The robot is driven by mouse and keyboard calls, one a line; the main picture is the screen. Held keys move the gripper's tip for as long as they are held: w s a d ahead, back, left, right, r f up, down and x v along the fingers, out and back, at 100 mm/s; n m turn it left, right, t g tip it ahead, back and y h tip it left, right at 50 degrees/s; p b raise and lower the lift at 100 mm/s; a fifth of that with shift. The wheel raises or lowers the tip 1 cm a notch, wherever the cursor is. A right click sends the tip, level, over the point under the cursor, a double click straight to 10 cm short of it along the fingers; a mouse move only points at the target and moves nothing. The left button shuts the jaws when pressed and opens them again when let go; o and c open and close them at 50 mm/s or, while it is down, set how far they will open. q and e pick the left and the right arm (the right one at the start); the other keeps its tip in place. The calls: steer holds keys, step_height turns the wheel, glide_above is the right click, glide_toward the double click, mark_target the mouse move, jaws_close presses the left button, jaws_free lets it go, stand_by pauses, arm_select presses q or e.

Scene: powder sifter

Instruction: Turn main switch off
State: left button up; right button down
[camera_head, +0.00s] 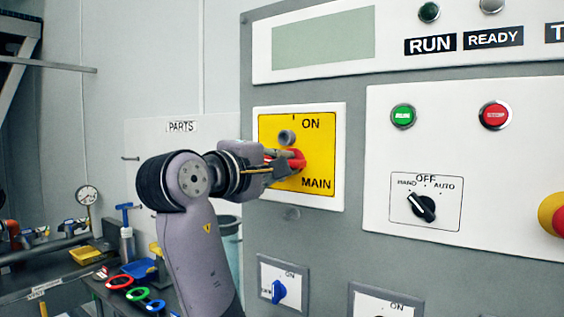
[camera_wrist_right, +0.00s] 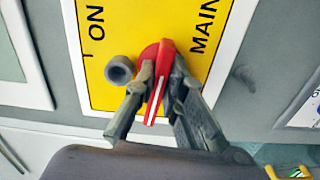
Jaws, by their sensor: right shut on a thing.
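The main switch is a red handle (camera_head: 299,158) on a yellow plate (camera_head: 321,150) marked ON and MAIN, set in a white frame on the grey panel. My right gripper (camera_head: 285,160) reaches it from the left and is shut on the red handle. In the right wrist view the handle (camera_wrist_right: 158,85) sits between the two fingers of the gripper (camera_wrist_right: 158,95). A grey round knob (camera_wrist_right: 119,70) is beside the handle; in the head view it is just above it. The fingers hide part of the handle. My left gripper is not in view.
Right of the switch is a white panel with a green button (camera_head: 403,116), a red button (camera_head: 495,115) and a black selector (camera_head: 421,207). A blue switch (camera_head: 279,291) is below. A bench with tools (camera_head: 60,262) stands at left.

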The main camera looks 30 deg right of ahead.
steer(key=shift+n, duration=0.7)
steer(key=c, duration=1.7)
jaws_free()
steer(key=shift+w+a, duration=0.1)
steer(key=shift+o, duration=0.2)
